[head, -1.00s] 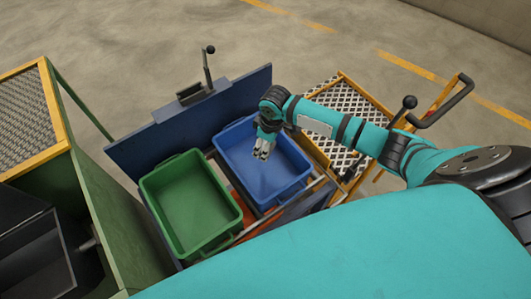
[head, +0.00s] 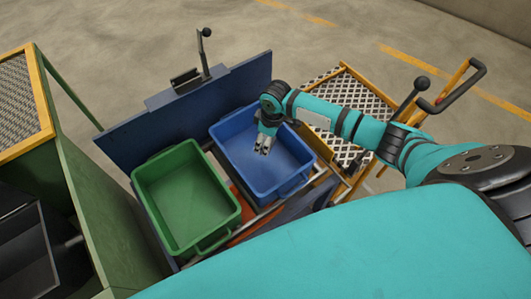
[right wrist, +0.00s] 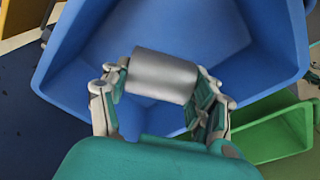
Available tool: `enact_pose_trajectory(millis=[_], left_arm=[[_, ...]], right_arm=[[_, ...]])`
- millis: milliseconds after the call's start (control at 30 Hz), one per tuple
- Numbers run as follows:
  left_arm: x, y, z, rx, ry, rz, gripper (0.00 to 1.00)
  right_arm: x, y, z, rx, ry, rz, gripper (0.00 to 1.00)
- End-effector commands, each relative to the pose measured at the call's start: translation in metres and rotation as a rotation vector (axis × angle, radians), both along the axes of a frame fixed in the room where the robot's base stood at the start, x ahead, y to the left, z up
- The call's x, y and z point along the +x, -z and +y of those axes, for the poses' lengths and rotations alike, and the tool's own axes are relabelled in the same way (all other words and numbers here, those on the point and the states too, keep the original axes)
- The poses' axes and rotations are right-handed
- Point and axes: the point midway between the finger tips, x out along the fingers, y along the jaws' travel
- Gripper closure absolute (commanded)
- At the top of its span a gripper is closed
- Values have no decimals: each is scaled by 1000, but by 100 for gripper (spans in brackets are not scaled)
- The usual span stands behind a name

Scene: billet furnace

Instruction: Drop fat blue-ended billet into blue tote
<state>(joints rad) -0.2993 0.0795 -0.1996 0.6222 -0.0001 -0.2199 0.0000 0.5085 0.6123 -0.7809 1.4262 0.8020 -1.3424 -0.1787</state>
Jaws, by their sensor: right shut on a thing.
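The blue tote (head: 240,135) stands to the right of the green tote in the head view and looks empty inside. My right gripper (head: 265,150) hangs over the blue tote. In the right wrist view my right gripper (right wrist: 160,95) is shut on a fat grey metal billet (right wrist: 164,76), held crosswise between its two fingers. The blue tote (right wrist: 215,30) fills the background there, below the billet. No blue end shows on the billet from this side. My left gripper is not in view.
The green tote (head: 187,195) stands beside the blue one and looks empty. A dark blue panel (head: 125,135) with an upright lever stands behind the totes. A yellow-framed mesh platform (head: 355,100) is at the right, and a green cabinet (head: 95,200) at the left.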

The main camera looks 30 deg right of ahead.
Motion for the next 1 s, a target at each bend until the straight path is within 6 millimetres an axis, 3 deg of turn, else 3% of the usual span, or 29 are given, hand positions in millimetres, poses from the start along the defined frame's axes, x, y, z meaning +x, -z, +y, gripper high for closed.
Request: enact_pose_trajectory(millis=[300,333,533,833,1000], left_arm=[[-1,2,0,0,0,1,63],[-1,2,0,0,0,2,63],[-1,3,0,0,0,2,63],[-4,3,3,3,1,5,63],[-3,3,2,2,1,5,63]], right_arm=[[2,0,0,2,0,-5,97],[2,0,0,2,0,-5,36],[1,1,0,0,0,-4,11],[-1,2,-1,-2,0,2,11],[-1,-17,-3,-2,-1,-3,11]])
